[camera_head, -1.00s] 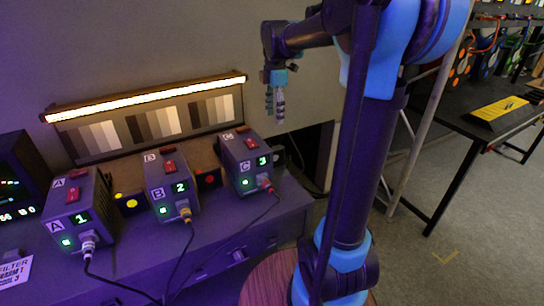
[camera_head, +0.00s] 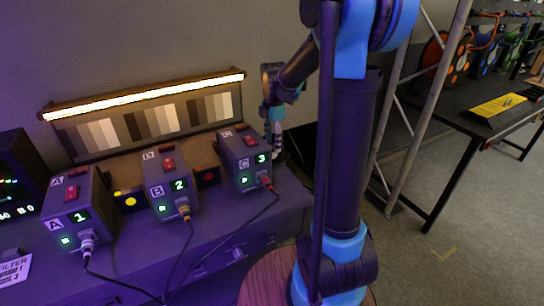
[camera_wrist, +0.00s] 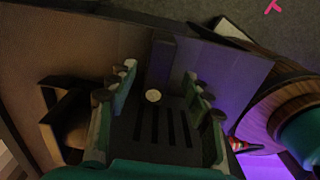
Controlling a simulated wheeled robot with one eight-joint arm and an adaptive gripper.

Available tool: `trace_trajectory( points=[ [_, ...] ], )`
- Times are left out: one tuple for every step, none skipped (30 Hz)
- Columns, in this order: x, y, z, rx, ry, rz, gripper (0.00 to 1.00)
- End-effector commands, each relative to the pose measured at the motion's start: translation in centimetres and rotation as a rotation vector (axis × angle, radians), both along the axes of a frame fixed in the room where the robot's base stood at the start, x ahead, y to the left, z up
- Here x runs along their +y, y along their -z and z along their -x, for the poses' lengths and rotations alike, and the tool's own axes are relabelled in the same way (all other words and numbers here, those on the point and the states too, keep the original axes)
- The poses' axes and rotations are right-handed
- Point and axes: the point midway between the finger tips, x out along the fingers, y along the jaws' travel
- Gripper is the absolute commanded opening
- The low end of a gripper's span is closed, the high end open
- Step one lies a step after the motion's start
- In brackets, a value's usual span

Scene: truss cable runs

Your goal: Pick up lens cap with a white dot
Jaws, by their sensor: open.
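In the wrist view, a small white dot (camera_wrist: 153,96) shows on a dark surface between my fingers; the outline of the lens cap around it is too dark to make out. My gripper (camera_wrist: 160,78) is open, with one finger on each side of the dot and nothing visibly held. In the head view, my gripper (camera_head: 277,152) points down just right of the lamp box marked C (camera_head: 244,160), low near the bench. The cap is not discernible there. I cannot tell whether the fingers touch anything.
Boxes A (camera_head: 76,210) and B (camera_head: 170,184) stand left of C, with cables in front. A yellow dot (camera_head: 131,201) and a red dot (camera_head: 209,177) show between the boxes. A lit grey-scale panel (camera_head: 150,115) stands behind. A black table (camera_head: 460,125) is at right.

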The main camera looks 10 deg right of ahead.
Motion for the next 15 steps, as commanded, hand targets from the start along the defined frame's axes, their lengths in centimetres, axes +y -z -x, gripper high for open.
trace_trajectory(
  points=[
    [0.0, 0.7, -0.1, 0.000, 0.000, 0.000, 0.50],
    [0.0, 1.2, -0.2, 0.000, 0.000, 0.000, 0.50],
    [0.0, 1.8, -0.2, 0.000, 0.000, 0.000, 0.50],
    [0.0, 2.2, -0.3, 0.000, 0.000, 0.000, 0.50],
    [0.0, 2.6, -0.3, 0.000, 0.000, 0.000, 0.50],
    [0.0, 3.2, -0.3, 0.000, 0.000, 0.000, 0.50],
    [0.0, 3.5, -0.3, 0.000, 0.000, 0.000, 0.50],
    [0.0, 3.7, -0.3, 0.000, 0.000, 0.000, 0.50],
    [0.0, 4.0, -0.2, 0.000, 0.000, 0.000, 0.50],
    [0.0, 4.2, -0.2, 0.000, 0.000, 0.000, 0.50],
    [0.0, 4.3, -0.2, 0.000, 0.000, 0.000, 0.50],
    [0.0, 4.4, -0.2, 0.000, 0.000, 0.000, 0.50],
    [0.0, 4.4, -0.2, 0.000, 0.000, 0.000, 0.50],
    [0.0, 4.4, -0.2, 0.000, 0.000, 0.000, 0.50],
    [0.0, 4.4, -0.2, 0.000, 0.000, 0.000, 0.50]
  ],
)
